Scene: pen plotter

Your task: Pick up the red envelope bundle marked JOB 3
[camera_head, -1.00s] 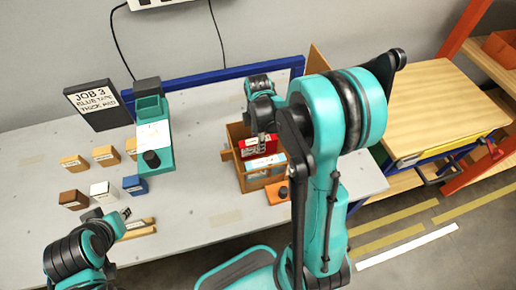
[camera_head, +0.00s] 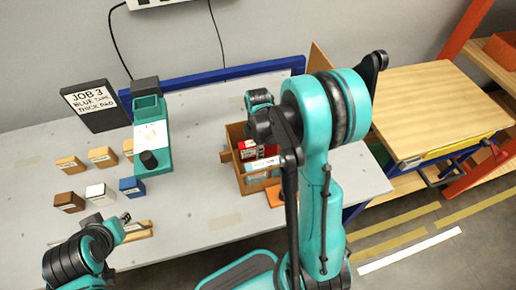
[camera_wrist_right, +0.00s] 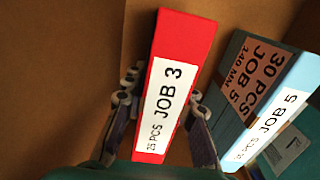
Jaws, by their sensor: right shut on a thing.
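The red envelope bundle (camera_head: 248,150) stands in the wooden box (camera_head: 256,187) on the table. In the right wrist view the red bundle (camera_wrist_right: 186,50) shows a white label reading JOB 3, 25 PCS. My right gripper (camera_wrist_right: 160,105) has one finger on each side of it and is shut on it. In the head view my right arm hides the fingertips. A light blue bundle marked JOB 5 (camera_wrist_right: 272,100) stands to the right of the red one in the wrist view, apart from it. My left gripper (camera_head: 128,222) is at the table's front left; its finger gap is unclear.
The box walls stand close around the bundles. A teal plotter stand (camera_head: 158,160) and a JOB 3 sign (camera_head: 92,104) are to the left. Several small blocks, including a blue one (camera_head: 132,188), lie at left. The table between stand and box is mostly clear.

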